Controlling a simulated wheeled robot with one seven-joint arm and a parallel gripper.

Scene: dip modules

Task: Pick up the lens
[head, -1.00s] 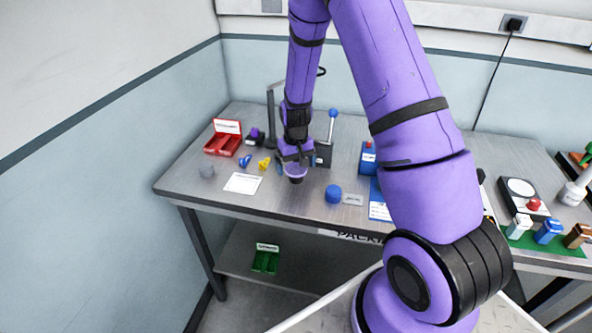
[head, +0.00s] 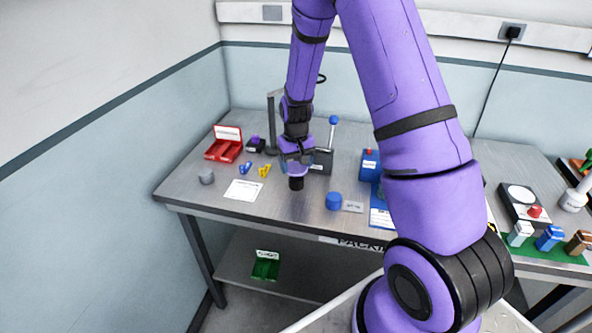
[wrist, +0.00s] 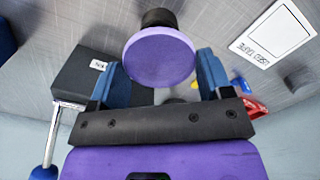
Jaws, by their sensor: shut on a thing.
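The lens, a round purple disc (wrist: 160,58), shows in the wrist view between the blue fingertips of my gripper (wrist: 162,76). My gripper is shut on it. A darker black round piece (wrist: 158,17) lies behind the disc. In the head view my gripper (head: 297,160) is low over the left part of the bench, and a black cylinder (head: 296,184) shows directly beneath it. The disc is hidden there by the gripper. I cannot tell whether the disc and the black piece touch.
A dark box (head: 321,162) with a blue-knobbed lever stands close right of my gripper. A white card (head: 243,190), yellow (head: 264,169) and blue clips (head: 245,167), and a red bin (head: 223,152) are left.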

